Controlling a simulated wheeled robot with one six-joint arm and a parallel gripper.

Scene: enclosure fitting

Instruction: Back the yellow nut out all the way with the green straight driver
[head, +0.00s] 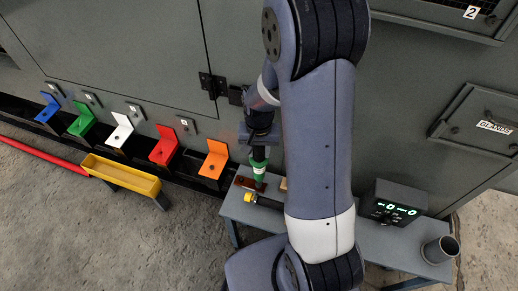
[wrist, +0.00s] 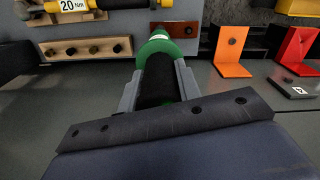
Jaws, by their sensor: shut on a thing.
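The green straight driver (head: 259,170) is in my gripper (head: 260,152), above the near bench, with its lower end over or beside a red-brown block (head: 246,183). In the wrist view the driver's green rounded body (wrist: 160,46) sits between the two grey fingers of my gripper (wrist: 160,78), which are shut on it. The red-brown block (wrist: 178,29) with a dark round feature shows just beyond it. I cannot tell whether the driver touches the block, and its tip is hidden. I cannot make out the yellow nut in either view.
A yellow-ended tool marked 20 Nm (wrist: 74,5) and a wooden block with several pegs (wrist: 86,48) lie close by. Coloured brackets, among them orange (head: 213,160) and red (head: 165,147), line the enclosure. A display box (head: 392,202) and grey cup (head: 439,249) stand on the bench's right.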

